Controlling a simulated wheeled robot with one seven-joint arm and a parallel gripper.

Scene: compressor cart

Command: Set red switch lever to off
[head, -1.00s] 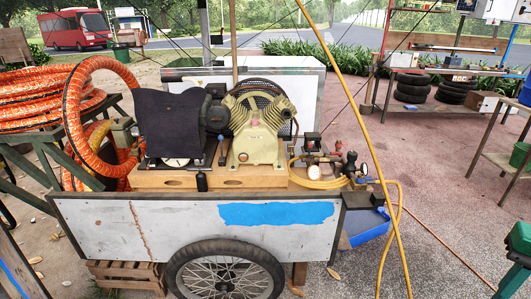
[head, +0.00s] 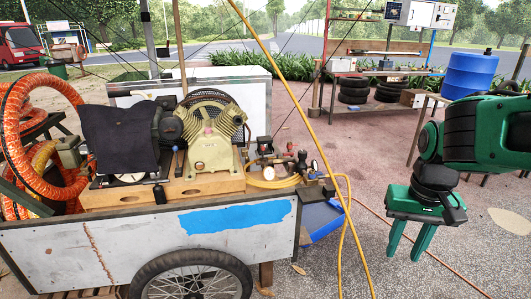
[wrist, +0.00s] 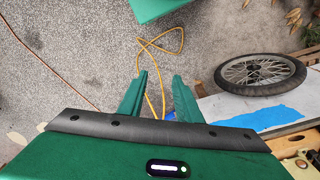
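The compressor (head: 212,135) sits on a wooden base on the cart. To its right is a cluster of gauges and fittings (head: 268,168), with a black box (head: 264,144) on top and a small red part (head: 289,150) beside it. I cannot tell whether that red part is the switch lever, or its position. My gripper (head: 402,255) hangs fingers down, to the right of the cart and well apart from it. In the wrist view my gripper (wrist: 160,76) has its fingers apart with nothing between them. No red lever shows there.
The cart's side panel (head: 150,232) and wheel (head: 193,279) face me. A blue tray (head: 322,220) is at the cart's right end. A blue barrel (head: 470,74) stands behind my arm.

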